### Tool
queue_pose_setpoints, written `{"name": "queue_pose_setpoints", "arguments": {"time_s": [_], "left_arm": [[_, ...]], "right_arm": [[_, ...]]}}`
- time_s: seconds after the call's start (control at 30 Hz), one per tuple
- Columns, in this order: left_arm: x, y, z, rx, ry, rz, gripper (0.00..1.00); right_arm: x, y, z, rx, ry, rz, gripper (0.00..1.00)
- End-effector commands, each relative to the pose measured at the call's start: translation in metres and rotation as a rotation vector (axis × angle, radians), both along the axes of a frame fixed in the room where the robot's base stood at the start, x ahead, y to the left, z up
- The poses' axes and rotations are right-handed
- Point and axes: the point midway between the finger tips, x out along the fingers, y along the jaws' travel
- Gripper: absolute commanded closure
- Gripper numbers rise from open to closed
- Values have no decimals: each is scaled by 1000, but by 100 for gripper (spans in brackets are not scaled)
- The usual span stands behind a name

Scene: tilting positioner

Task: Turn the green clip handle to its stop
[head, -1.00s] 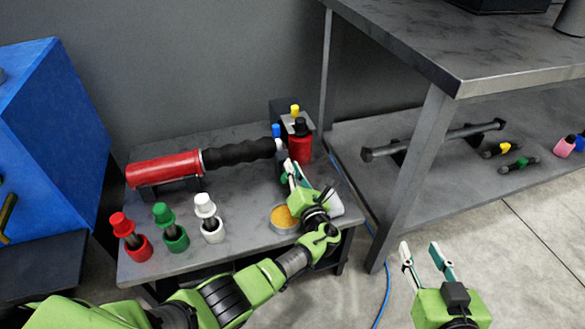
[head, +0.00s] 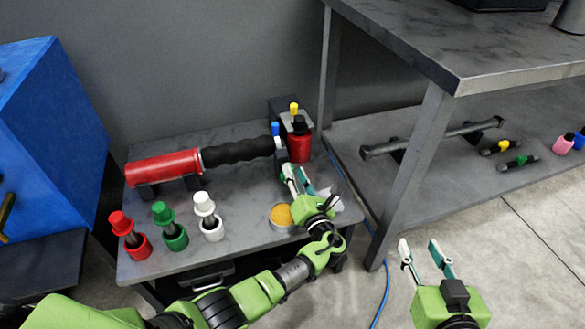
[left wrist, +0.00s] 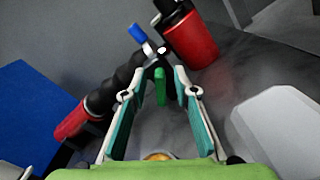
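The green clip handle (left wrist: 161,86) shows in the left wrist view as a short upright green bar, near the end of the black ribbed grip (left wrist: 118,83). My left gripper (left wrist: 160,94) is open, with one finger on each side of the handle and visible gaps. In the head view my left gripper (head: 296,170) is over the right part of the low table, and I cannot make out the handle there. My right gripper (head: 420,243) is open and empty over the floor at the lower right.
A red cylinder (head: 163,168) with the black grip lies on the low table (head: 240,255). Red, green and white capped pieces stand in front. A red bottle (head: 299,145) stands close behind my left gripper. An orange-filled round tin (head: 281,215) is beside my left arm.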

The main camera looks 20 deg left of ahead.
Motion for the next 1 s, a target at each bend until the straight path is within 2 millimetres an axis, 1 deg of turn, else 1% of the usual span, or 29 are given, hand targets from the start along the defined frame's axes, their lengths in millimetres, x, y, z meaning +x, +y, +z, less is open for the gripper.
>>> {"name": "queue_pose_setpoints", "arguments": {"time_s": [0.03,0.2,0.3,0.4,0.53,0.8,0.83,0.87,0.9,0.93,1.0], "left_arm": [[-11,-8,-2,-4,2,-2,73],[-42,-29,-1,-3,2,-3,73],[-56,-38,-1,-4,2,-1,73],[-66,-45,-1,-2,2,0,73],[-72,-49,-1,-1,1,0,73],[-73,-50,0,-1,1,0,73],[-73,-50,0,-1,1,0,68],[-73,-50,0,-1,1,0,60],[-73,-50,-1,-2,1,0,50],[-73,-49,-1,-3,1,0,42],[-74,-49,-2,-10,2,1,42]], "right_arm": [[0,0,0,0,0,0,66],[0,0,0,0,0,0,66],[0,0,0,0,1,0,66],[0,0,0,0,0,0,66],[0,0,0,0,1,0,66],[0,0,0,0,1,0,66],[0,0,0,0,1,0,66],[0,0,0,0,1,0,66],[0,0,0,0,1,0,66],[0,0,0,0,0,0,66],[0,0,0,0,-1,0,66]]}}
